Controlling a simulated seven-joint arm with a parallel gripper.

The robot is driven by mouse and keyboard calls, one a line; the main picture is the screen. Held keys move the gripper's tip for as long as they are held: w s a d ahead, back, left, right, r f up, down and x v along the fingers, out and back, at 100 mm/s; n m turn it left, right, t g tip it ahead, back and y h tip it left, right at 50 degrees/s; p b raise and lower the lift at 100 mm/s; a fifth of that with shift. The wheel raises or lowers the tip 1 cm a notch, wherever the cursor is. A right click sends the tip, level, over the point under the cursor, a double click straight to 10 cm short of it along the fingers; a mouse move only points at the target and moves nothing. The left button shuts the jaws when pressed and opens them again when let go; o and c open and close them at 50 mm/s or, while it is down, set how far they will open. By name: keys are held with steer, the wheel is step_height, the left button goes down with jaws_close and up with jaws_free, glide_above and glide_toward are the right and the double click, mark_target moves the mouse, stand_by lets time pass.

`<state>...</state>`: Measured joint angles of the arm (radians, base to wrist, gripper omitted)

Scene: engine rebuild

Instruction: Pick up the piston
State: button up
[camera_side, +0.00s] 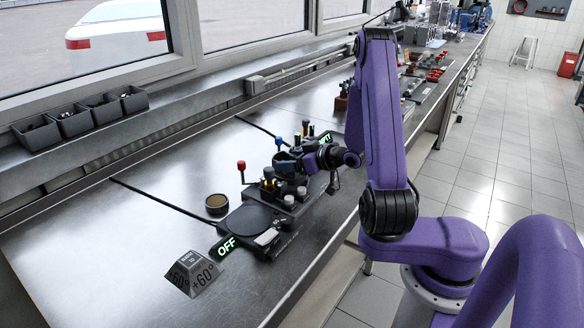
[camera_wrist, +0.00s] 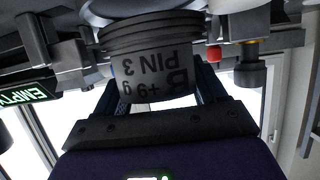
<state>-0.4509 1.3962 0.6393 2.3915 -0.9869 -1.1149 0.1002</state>
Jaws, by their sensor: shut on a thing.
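The piston (camera_wrist: 150,62) is a grey cylinder with ring grooves, marked "PIN 3" and "B +9 g". The writing is upside down in the wrist view. My gripper (camera_wrist: 158,88) is shut on it, with one finger on each side. In the side view my gripper (camera_side: 298,162) is low over the black fixture on the bench, and the piston is too small and covered to make out clearly. I cannot tell whether the piston touches what is beneath it.
A lever with a red knob (camera_side: 242,166) and one with a blue knob (camera_side: 279,142) stand close by. A black round-plated device (camera_side: 252,221) has an "OFF" sign (camera_side: 226,246). A brown-rimmed round cup (camera_side: 216,204) and a grey angle block (camera_side: 195,272) lie left. The front-left bench is clear.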

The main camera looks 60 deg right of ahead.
steer(key=shift+s+a+r, duration=2)
steer(key=shift+s+r, duration=3.35)
steer(key=shift+s, duration=1.25)
steer(key=w+d+m+h, duration=0.2)
steer(key=d, duration=1)
steer(key=w+d+f+m+g+h, duration=0.1)
steer(key=w+d+m+h, duration=0.1)
steer(key=d, duration=1.1)
steer(key=shift+d+f+h, duration=0.2)
steer(key=shift+h, duration=0.3)
steer(key=w+d+f, duration=0.1)
steer(key=w+d, duration=0.1)
steer(key=w+d+f, duration=0.1)
steer(key=w+d, duration=0.1)
steer(key=w+d+f, duration=0.2)
steer(key=shift+w+d+f, duration=0.1)
steer(key=shift+w+d, duration=0.15)
steer(key=shift+w, duration=0.05)
steer(key=f, duration=0.1)
steer(key=w+d+f, duration=0.2)
steer(key=f, duration=0.1)
steer(key=shift+w+d, duration=0.1)
steer(key=shift+d, duration=0.05)
steer(key=shift+c, duration=0.9)
steer(key=shift+w+d+f, duration=0.35)
steer(key=shift+f, duration=0.25)
steer(key=shift+w+d+f+m, duration=0.15)
steer(key=shift+f+m, duration=0.15)
steer(key=shift+f, duration=1.4)
steer(key=shift+f, duration=0.15)
